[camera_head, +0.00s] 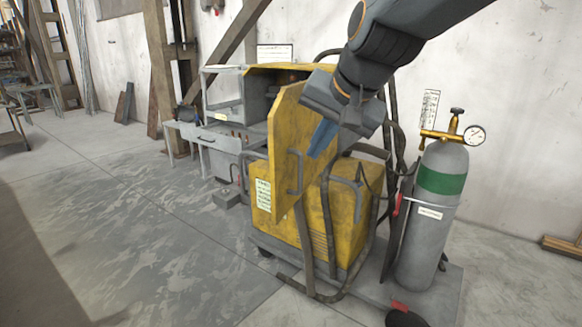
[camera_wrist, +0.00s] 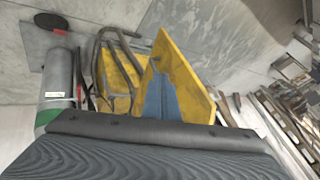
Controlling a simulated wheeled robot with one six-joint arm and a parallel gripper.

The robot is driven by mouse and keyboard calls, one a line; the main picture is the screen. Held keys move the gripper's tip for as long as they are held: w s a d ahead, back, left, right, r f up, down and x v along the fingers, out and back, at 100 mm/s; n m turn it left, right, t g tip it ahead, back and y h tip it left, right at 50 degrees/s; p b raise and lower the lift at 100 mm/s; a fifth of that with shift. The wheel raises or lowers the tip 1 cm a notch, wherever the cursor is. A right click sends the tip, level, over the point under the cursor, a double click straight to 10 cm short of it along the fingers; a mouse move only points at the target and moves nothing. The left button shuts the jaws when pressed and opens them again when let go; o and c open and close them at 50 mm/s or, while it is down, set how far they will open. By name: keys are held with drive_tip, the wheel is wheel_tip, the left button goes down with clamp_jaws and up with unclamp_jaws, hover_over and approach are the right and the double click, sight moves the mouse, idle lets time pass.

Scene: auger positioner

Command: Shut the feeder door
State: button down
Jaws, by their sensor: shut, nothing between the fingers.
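The yellow feeder door (camera_head: 285,135) stands open on the yellow machine (camera_head: 340,215), swung out from the compartment (camera_head: 285,76) at its top. A grey bar handle (camera_head: 295,172) is on the door's visible face. My gripper (camera_head: 316,153) is shut and empty, its blue fingers pointing down beside the door's upper right part. In the wrist view the blue fingers (camera_wrist: 158,80) lie close in front of the yellow door (camera_wrist: 187,78). I cannot tell whether they touch it.
A gas cylinder (camera_head: 432,225) with a gauge stands to the right on the machine's cart. Hoses (camera_head: 330,230) hang in front of the machine. A grey workbench (camera_head: 212,135) stands behind at the left. The floor at the front left is clear.

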drive_tip(key=p, duration=0.2)
approach(279, 176)
wheel_tip(279, 176, down, 4)
drive_tip(key=w, duration=0.2)
drive_tip(key=shift+w+a+r, duration=0.1)
drive_tip(key=shift+w+a, duration=0.1)
drive_tip(key=shift+a, duration=0.2)
